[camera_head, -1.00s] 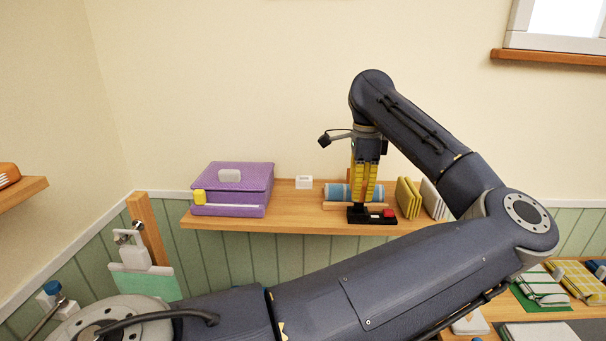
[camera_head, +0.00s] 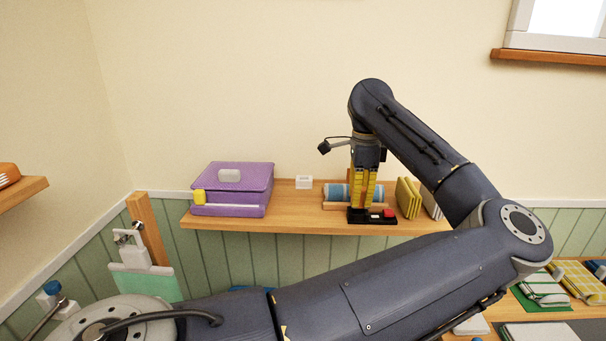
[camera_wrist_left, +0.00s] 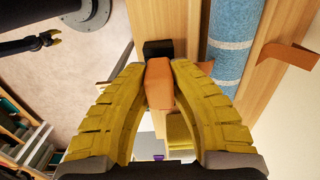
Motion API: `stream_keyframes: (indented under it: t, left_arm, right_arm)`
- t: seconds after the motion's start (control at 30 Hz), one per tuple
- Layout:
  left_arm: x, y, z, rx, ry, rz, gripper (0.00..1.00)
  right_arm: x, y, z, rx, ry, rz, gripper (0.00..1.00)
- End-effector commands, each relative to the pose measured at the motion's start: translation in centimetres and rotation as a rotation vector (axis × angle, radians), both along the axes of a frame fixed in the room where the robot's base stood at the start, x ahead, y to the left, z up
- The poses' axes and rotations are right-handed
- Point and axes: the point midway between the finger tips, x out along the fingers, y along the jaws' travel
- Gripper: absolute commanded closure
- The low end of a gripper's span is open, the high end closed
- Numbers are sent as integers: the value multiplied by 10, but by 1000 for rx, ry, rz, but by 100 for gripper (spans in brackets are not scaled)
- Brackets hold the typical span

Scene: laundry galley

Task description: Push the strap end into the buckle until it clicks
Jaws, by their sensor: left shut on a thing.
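My left gripper (camera_head: 363,205) comes down over the shelf with its yellow fingers shut on the orange strap end. In the left wrist view the strap end (camera_wrist_left: 160,85) sits between the fingers (camera_wrist_left: 160,92), and its tip is at the black buckle (camera_wrist_left: 158,48). The buckle (camera_head: 357,217), with a red part (camera_head: 389,213) at its right, lies at the shelf's front edge, just under the fingertips. I cannot tell how far the strap is inside it.
A blue roll (camera_head: 336,191) lies behind the buckle on the wooden shelf (camera_head: 290,223). The shelf between box and roll is mostly clear.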

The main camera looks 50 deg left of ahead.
Motion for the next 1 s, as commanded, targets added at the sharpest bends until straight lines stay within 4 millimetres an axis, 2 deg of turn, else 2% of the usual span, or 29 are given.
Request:
stream_keyframes:
  t: [0.9,0.93,1.0]
  left_arm:
    - [0,0,-12,0,0,0,100]
    - [0,0,-12,0,0,0,74]
    - [0,0,-12,0,0,0,66]
  right_arm:
    - [0,0,0,0,0,0,58]
    - [0,0,0,0,0,0,58]
    - [0,0,0,0,0,0,58]
